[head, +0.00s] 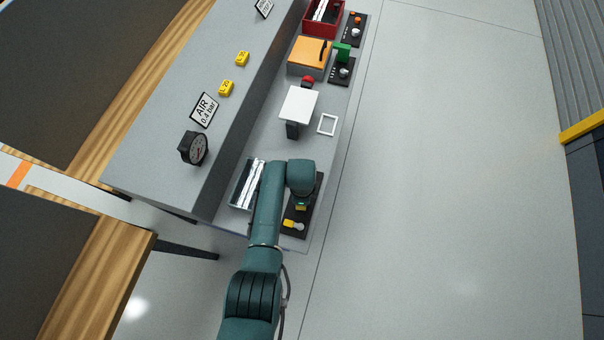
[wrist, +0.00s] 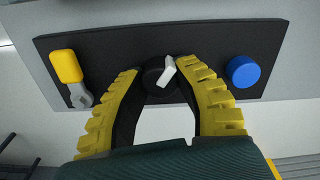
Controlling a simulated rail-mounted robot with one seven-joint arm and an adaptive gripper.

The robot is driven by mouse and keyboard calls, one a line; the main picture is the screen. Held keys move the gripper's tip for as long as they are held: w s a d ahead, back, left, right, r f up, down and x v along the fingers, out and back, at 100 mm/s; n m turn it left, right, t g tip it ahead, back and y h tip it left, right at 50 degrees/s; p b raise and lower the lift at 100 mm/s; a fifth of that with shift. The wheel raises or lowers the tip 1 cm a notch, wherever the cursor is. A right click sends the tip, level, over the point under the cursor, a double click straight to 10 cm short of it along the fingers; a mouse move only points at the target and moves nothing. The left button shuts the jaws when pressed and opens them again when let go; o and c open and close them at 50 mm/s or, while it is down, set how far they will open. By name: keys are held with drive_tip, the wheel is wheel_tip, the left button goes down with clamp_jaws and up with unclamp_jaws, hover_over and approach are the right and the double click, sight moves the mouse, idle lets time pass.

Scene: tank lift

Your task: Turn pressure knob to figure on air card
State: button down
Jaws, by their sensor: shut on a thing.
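The pressure knob (wrist: 157,80) is round and black with a white pointer bar, in the middle of a black panel (wrist: 210,50) in the wrist view. The pointer's upper end tilts a little to the right. My gripper (wrist: 157,75) has its yellow-ribbed fingers on both sides of the knob and is shut on it. In the head view my arm hides the knob. The air card (head: 204,109) reads "AIR 0.4 bar" and stands on the grey upper surface. A round black gauge (head: 194,148) is near it; its needle is too small to read.
A yellow-handled lever (wrist: 68,75) is left of the knob and a blue button (wrist: 242,71) right of it. In the head view, a clear tray (head: 241,190) is left of my arm. A white plate (head: 299,103) and an orange box (head: 309,57) stand farther along.

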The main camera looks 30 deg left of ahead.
drive_tip(key=shift+s+f, duration=0.1)
drive_tip(key=shift+f, duration=0.05)
drive_tip(key=c, duration=0.7)
unclamp_jaws()
drive_tip(key=shift+r, duration=0.2)
drive_tip(key=shift+r, duration=0.3)
wheel_tip(320, 180, up, 11)
drive_tip(key=shift+r, duration=0.1)
